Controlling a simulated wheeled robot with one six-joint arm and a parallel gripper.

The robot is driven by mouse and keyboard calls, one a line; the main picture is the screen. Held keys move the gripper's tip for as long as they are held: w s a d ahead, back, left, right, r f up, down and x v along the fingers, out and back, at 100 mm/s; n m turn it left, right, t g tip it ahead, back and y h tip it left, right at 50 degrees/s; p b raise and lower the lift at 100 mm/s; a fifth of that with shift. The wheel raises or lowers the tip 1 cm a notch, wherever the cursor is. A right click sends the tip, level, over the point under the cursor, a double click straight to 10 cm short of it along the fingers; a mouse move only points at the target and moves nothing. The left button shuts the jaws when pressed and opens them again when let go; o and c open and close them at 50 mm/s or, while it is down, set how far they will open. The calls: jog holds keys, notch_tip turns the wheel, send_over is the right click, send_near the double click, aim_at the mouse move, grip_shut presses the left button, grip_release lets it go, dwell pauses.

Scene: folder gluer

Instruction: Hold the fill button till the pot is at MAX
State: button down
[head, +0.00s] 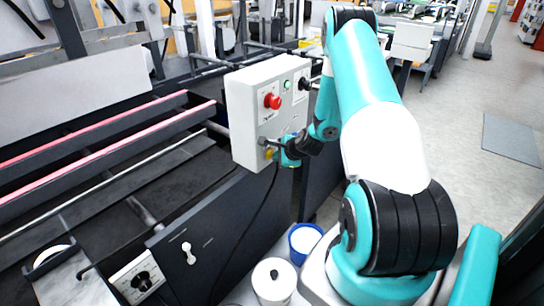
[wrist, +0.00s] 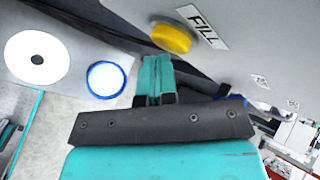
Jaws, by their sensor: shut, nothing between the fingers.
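The yellow fill button (wrist: 170,39) sticks out of the pale control box face beside a FILL label (wrist: 203,27) in the wrist view. In the head view the yellow button (head: 269,154) is low on the box, partly hidden by my gripper. My gripper (wrist: 152,58) is shut and empty, its tips close to the button's edge; I cannot tell whether they touch it. In the head view my gripper (head: 275,144) is at the box's lower right. A black pot-like holder (head: 50,258) with white inside is at the lower left; no MAX mark is readable.
The control box (head: 245,115) also carries a red button (head: 272,101), a green button (head: 287,85) and a black knob (head: 304,83). Below stand a blue-rimmed container (head: 305,239) with white contents and a white lidded bucket (head: 273,281). A dark cable hangs from the box.

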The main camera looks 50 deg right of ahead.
jog(key=shift+s+d, duration=0.1)
jog(key=shift+s, duration=0.7)
jog(key=shift+s, duration=0.1)
jog(key=s+b, duration=0.1)
jog(key=s, duration=0.3)
jog(key=shift+s+d, duration=0.15)
jog(key=shift+s, duration=0.25)
